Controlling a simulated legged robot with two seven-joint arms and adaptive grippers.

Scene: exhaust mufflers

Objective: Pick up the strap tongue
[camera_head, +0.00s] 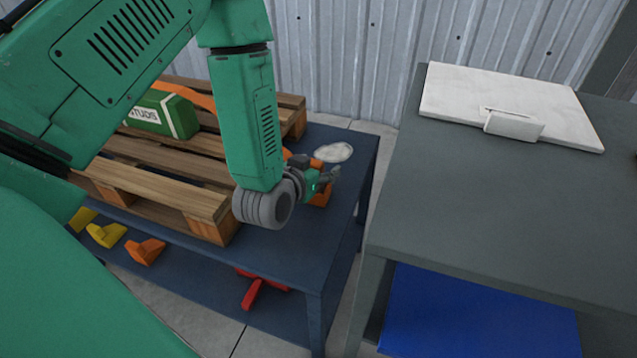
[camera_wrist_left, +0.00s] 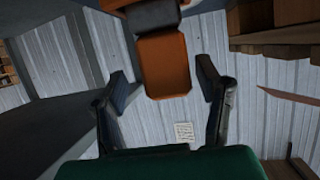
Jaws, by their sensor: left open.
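An orange piece with a dark grey band (camera_wrist_left: 165,66), which looks like the strap tongue, shows at the top centre of the left wrist view. My open left gripper (camera_wrist_left: 165,80) has one finger on each side of its lower end, with gaps visible on both sides. In the head view, my left gripper (camera_head: 322,180) is over the right end of the blue table, beside the pallet. Orange parts (camera_head: 321,198) show around it, partly hidden by the gripper. An orange strap (camera_head: 193,98) runs by a green box (camera_head: 162,114) on the pallet. My right gripper is not in view.
The wooden pallet (camera_head: 205,202) stands on the blue table (camera_head: 290,245). A pale round thing (camera_head: 334,152) lies behind the gripper. A grey table (camera_head: 480,210) with a white board (camera_head: 470,98) stands right, across a gap.

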